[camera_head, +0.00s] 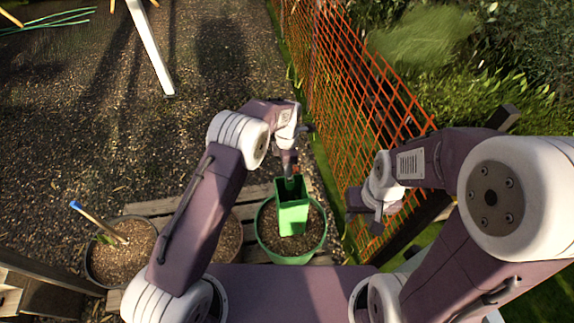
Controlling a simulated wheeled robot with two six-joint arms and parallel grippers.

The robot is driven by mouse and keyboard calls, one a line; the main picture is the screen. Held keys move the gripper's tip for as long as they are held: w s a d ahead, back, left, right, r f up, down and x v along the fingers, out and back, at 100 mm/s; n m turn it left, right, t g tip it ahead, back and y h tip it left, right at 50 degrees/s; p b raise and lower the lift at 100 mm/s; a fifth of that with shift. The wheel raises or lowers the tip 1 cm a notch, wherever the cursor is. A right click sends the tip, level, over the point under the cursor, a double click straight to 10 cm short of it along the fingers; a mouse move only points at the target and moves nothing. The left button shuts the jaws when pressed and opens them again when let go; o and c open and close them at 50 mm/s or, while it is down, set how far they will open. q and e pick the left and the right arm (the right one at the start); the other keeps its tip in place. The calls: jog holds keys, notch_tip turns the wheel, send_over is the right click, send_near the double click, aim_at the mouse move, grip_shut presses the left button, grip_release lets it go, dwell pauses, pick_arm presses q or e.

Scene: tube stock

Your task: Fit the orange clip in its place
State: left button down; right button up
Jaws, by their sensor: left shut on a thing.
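A small orange-red bit, which looks like the orange clip (297,168), shows at the fingertips of my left gripper (291,170). This gripper is shut on it, just above the rim of a tall green square tube (292,215). The fingers hide most of the clip, and I cannot tell whether it touches the tube. The tube stands in a round green pot (261,240) of soil. My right gripper (366,212) hangs to the right of the pot, apart from it. Its fingertips are too small to tell open from shut.
A dark pot (92,272) of soil with a blue-tipped stick (95,220) stands at the left. Another soil pot (230,242) is partly behind my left arm. Wooden slats (160,207) lie under the pots. An orange mesh fence (350,75) runs along the right.

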pick_arm(q)
jog(key=shift+f, duration=0.35)
jog(key=shift+f, duration=0.15)
jog(key=shift+f+b, duration=0.95)
jog(key=shift+f, duration=0.35)
jog(key=shift+f+b, duration=0.3)
jog(key=shift+f, duration=0.35)
jog(key=c, duration=1)
grip_release()
notch_tip(320, 180, up, 9)
jog(key=shift+p, duration=0.3)
